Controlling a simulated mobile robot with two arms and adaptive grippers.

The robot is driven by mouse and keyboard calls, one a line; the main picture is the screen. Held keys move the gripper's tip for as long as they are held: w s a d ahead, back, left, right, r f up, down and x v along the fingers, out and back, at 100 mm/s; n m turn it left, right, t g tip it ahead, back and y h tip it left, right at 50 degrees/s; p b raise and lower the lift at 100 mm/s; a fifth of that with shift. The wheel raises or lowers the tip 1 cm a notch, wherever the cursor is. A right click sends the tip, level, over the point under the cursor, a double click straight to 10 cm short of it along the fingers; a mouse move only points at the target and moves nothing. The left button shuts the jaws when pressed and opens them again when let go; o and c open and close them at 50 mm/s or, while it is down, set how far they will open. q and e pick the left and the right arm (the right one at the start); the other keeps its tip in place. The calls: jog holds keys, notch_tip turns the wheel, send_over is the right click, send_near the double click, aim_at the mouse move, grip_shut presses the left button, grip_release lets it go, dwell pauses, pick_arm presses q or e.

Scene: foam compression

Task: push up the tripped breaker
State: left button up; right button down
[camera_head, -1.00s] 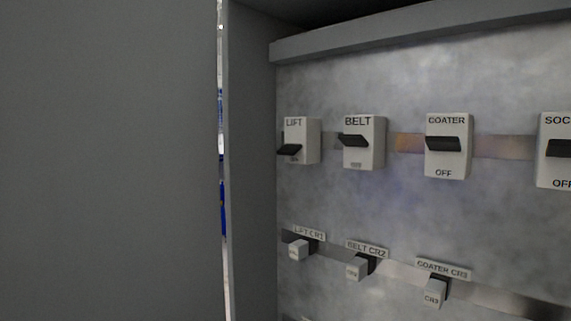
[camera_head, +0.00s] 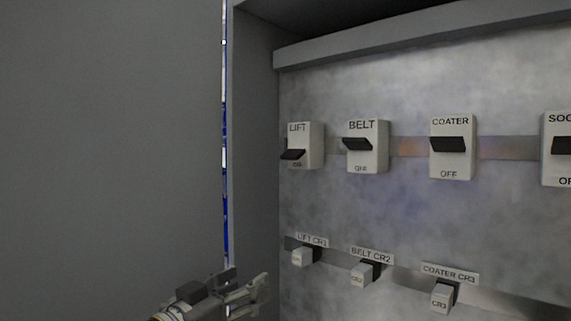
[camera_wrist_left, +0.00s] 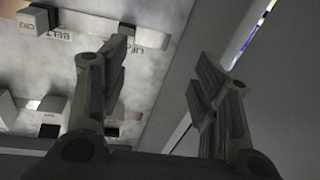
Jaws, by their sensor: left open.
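The LIFT breaker (camera_head: 312,146) is a white block at the left of the upper row. Its black lever (camera_head: 293,155) sits low, covering part of the OFF mark. The levers of the BELT breaker (camera_head: 368,160) and COATER breaker (camera_head: 452,161) sit higher, with OFF showing below. My left gripper (camera_head: 246,284) is at the bottom of the head view, below and left of the LIFT breaker and apart from it. In the left wrist view the gripper (camera_wrist_left: 162,58) has its fingers spread with nothing between them. My right gripper is out of view.
A relay row holds LIFT CR1 (camera_head: 303,258), BELT CR2 (camera_head: 364,274) and COATER CR3 (camera_head: 442,297) below the breakers. The cabinet's grey side wall (camera_head: 255,150) stands close left of the LIFT breaker. A SOCKET-side breaker (camera_head: 556,172) is cut off at right.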

aim_at(288, 158)
pick_arm(q)
jog(key=s+d+r+m+t+h, duration=0.1)
jog(key=s+r+h, duration=0.1)
jog(key=r, duration=0.7)
jog(key=s+d+r+m+t+h, duration=0.1)
jog(key=r+m+h, duration=0.15)
jog(key=r, duration=0.65)
jog(key=shift+n, duration=0.35)
jog(key=p+x, duration=0.1)
jog(key=x, duration=0.2)
jog(key=p+x, duration=0.1)
jog(key=x, duration=0.2)
jog(key=p+x, duration=0.1)
jog(key=x, duration=0.2)
jog(key=shift+s+a+r+p, duration=0.1)
jog(key=shift+a+r+p, duration=0.05)
jog(key=shift+r+p, duration=0.15)
jog(key=shift+w+d+r, duration=0.1)
jog(key=shift+w+d, duration=0.25)
jog(key=shift+w, duration=0.25)
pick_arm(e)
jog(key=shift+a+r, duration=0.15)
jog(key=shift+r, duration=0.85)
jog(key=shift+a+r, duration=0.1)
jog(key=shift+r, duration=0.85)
pick_arm(q)
jog(key=shift+c, duration=0.5)
